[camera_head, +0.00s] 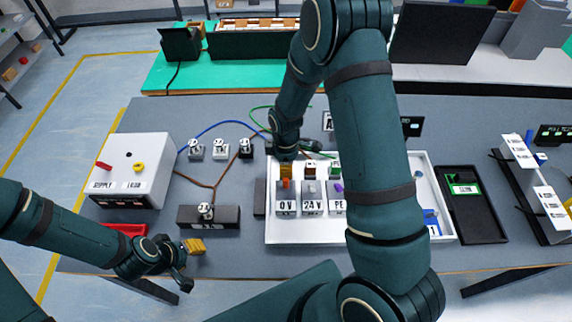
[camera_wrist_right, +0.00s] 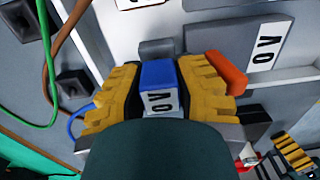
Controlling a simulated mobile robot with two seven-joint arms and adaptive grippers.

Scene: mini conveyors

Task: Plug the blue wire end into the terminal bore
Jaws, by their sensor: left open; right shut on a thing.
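The blue wire end (camera_wrist_right: 158,75) is a blue block with a white 0V tag. My right gripper (camera_wrist_right: 158,92) is shut on it, with yellow fingers on both sides. The blue wire (camera_head: 225,123) arcs over the table from the left in the head view. My right gripper (camera_head: 286,168) is at the back of the 0V terminal block (camera_head: 286,206), which has an orange lever (camera_wrist_right: 225,72). The terminal bore is hidden, so I cannot tell whether the end is in it. My left gripper (camera_head: 187,262) is open and empty near the table's front edge.
Terminals marked 24V (camera_head: 312,206) and PE (camera_head: 337,206) stand beside 0V in the white tray (camera_head: 390,242). A supply box (camera_head: 130,166) and a dark block (camera_head: 225,216) are to the left. Green (camera_wrist_right: 45,75) and brown wires run close to my right gripper. A black tray (camera_head: 470,220) lies right.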

